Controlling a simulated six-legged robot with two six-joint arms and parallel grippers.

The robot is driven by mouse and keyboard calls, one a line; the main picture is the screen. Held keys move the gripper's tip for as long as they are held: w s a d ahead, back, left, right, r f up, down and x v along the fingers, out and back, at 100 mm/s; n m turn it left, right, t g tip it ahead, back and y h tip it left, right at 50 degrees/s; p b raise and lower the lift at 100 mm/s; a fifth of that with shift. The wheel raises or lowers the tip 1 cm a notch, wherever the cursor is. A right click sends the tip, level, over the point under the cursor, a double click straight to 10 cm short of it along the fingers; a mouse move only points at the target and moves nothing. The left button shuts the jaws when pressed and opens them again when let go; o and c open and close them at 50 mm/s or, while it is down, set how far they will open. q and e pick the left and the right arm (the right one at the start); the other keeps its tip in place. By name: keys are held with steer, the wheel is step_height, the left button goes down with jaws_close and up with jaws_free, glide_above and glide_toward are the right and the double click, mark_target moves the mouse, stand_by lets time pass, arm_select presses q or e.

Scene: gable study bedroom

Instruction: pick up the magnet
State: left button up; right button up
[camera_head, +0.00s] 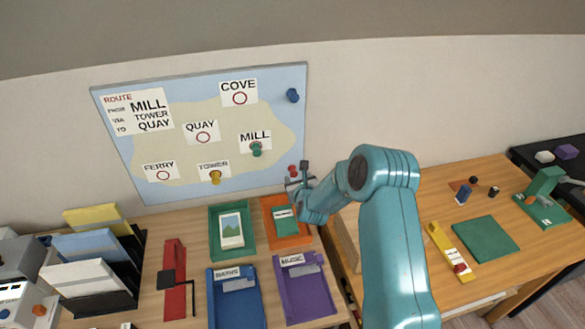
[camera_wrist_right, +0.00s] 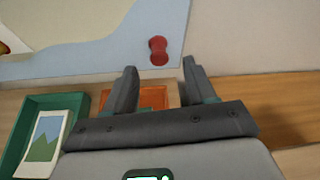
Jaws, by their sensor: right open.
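The map board (camera_head: 130,180) on the wall carries several peg-like magnets. A red magnet (camera_head: 293,171) sits at its lower right edge; it also shows in the right wrist view (camera_wrist_right: 158,50). A blue magnet (camera_head: 292,95) is at the upper right, a green magnet (camera_head: 256,149) is by MILL, and a yellow magnet (camera_head: 215,177) is by TOWER. My right gripper (camera_head: 298,178) is open, close to the red magnet. In the right wrist view the red magnet appears between and just beyond the fingertips (camera_wrist_right: 160,66), with nothing held. My left gripper is not in view.
Below the board stand a green tray (camera_head: 246,240) with a picture card, an orange tray (camera_head: 307,240), a blue tray (camera_head: 215,310) and a purple tray (camera_head: 290,312). A rack of folders (camera_head: 105,245) is at left. Another desk (camera_head: 440,215) is at right.

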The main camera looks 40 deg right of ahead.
mark_target(294, 174)
steer(key=shift+w+d, duration=0.1)
steer(key=shift+d, duration=0.1)
steer(key=shift+w+d+f, duration=0.2)
steer(key=p+x, duration=0.2)
steer(key=x, duration=0.2)
steer(key=shift+w+a+f, duration=0.1)
steer(key=shift+w+f, duration=0.1)
steer(key=shift+w, duration=0.1)
steer(key=shift+w+f, duration=0.25)
steer(key=shift+w, duration=0.05)
steer(key=c, duration=0.9)
